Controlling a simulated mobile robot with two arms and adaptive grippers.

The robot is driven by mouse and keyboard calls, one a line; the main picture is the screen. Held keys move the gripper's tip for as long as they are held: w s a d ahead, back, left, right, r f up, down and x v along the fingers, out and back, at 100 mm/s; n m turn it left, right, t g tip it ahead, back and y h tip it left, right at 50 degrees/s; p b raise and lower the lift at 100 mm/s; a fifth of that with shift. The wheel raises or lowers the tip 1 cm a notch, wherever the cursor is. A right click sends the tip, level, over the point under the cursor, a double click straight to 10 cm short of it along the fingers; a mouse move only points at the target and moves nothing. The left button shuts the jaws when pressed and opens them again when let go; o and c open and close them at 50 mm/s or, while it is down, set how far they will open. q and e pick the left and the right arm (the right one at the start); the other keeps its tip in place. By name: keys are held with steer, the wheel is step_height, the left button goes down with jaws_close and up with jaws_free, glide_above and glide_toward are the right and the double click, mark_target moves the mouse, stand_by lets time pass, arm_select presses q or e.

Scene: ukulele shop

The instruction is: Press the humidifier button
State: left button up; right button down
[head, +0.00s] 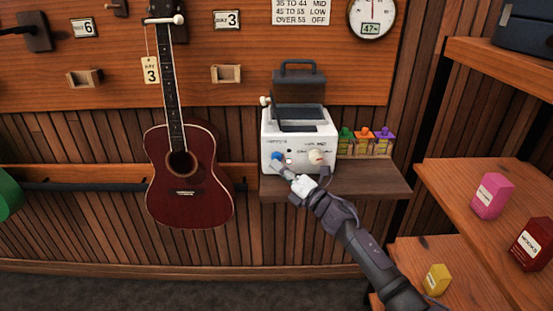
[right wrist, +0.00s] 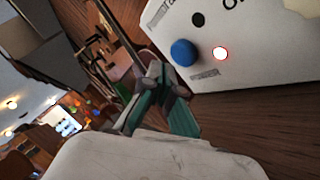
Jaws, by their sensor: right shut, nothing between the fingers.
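The humidifier (head: 318,131) is a white box on a wooden shelf, with a dark tank on top. Its front has a blue button (head: 277,156) at lower left and a pale knob (head: 317,157) at right. In the right wrist view the blue button (right wrist: 184,52) sits beside a small light (right wrist: 220,53) with a red rim. My right gripper (head: 284,171) is shut and empty, just below the button in the head view. Its fingertips (right wrist: 163,75) also show close to the button in the right wrist view; I cannot tell whether they touch it. My left gripper is not in view.
A dark red ukulele (head: 190,195) hangs left of the humidifier. Small coloured packets (head: 364,142) stand right of it on the same shelf (head: 345,183). Wooden shelves with pink (head: 491,196), red (head: 534,243) and yellow (head: 436,280) boxes stand at the right, near my arm.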

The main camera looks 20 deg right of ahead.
steer(key=shift+w+d, duration=0.15)
steer(key=shift+w, duration=0.25)
steer(key=shift+w+d+b, duration=0.15)
steer(key=shift+w+b, duration=0.3)
steer(key=shift+b, duration=0.25)
stand_by(0.3)
steer(key=shift+s, duration=0.1)
steer(key=shift+s+a+p, duration=0.25)
steer(key=shift+s+p, duration=0.3)
steer(key=shift+s, duration=0.3)
steer(key=shift+s+a+p, duration=0.15)
steer(key=shift+s+p, duration=0.15)
steer(key=shift+s+a+p, duration=0.25)
steer(key=shift+s+p, duration=0.1)
steer(key=shift+s, duration=0.5)
steer(key=shift+s+a+p, duration=0.2)
steer(key=shift+s+p, duration=0.1)
steer(key=shift+s, duration=0.6)
steer(key=shift+s+a+p, duration=0.25)
steer(key=shift+s+p, duration=0.1)
steer(key=shift+s, duration=0.5)
